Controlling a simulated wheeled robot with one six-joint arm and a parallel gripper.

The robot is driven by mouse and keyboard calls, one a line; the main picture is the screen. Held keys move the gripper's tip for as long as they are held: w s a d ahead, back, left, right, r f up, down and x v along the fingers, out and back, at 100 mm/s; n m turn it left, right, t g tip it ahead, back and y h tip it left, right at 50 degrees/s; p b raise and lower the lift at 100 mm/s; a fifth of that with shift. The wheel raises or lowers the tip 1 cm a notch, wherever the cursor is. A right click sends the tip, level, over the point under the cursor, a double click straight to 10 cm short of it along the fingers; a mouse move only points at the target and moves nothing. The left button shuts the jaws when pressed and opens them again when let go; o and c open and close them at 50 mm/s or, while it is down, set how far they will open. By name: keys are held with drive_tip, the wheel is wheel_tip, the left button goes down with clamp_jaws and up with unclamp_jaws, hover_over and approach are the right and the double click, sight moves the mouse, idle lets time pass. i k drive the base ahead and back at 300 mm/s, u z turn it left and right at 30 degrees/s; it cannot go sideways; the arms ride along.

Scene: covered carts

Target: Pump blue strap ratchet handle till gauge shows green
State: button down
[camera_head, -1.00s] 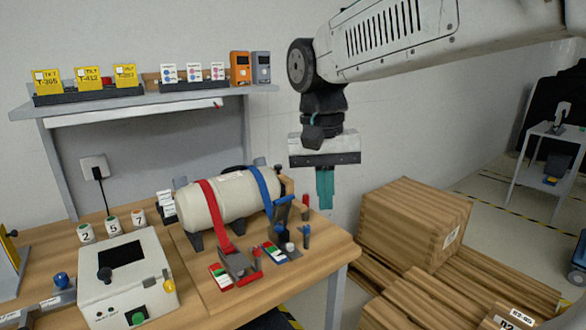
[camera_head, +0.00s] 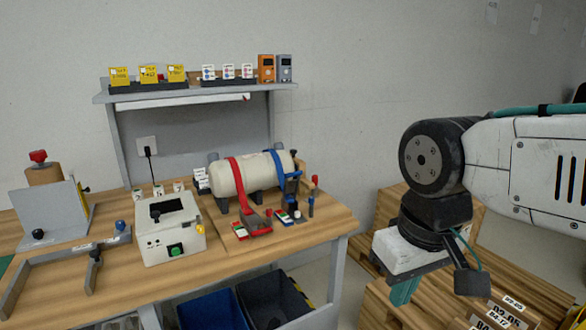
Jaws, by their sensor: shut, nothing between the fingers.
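A cream tank (camera_head: 238,176) lies on the wooden workbench under a red strap (camera_head: 236,178) and a blue strap (camera_head: 277,164). The blue ratchet handle (camera_head: 292,184) stands up at the blue strap's front end. A small gauge block with red, white and green (camera_head: 284,217) lies at its foot; its reading is too small to tell. A second such block (camera_head: 240,230) lies by the red ratchet (camera_head: 256,221). My gripper (camera_head: 404,290) points down at the right, well apart from the bench and the straps. Its teal fingers are shut and empty.
A white box with a green button (camera_head: 172,232) and a grey fixture (camera_head: 52,212) stand left of the tank. A shelf (camera_head: 196,93) with cards is behind. Cardboard boxes (camera_head: 520,285) on pallets lie below my arm. Bins (camera_head: 272,299) sit under the bench.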

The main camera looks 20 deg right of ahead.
sight(291, 186)
drive_tip(key=u, duration=0.4)
drive_tip(key=i, duration=1.25)
drive_tip(key=z, duration=0.45)
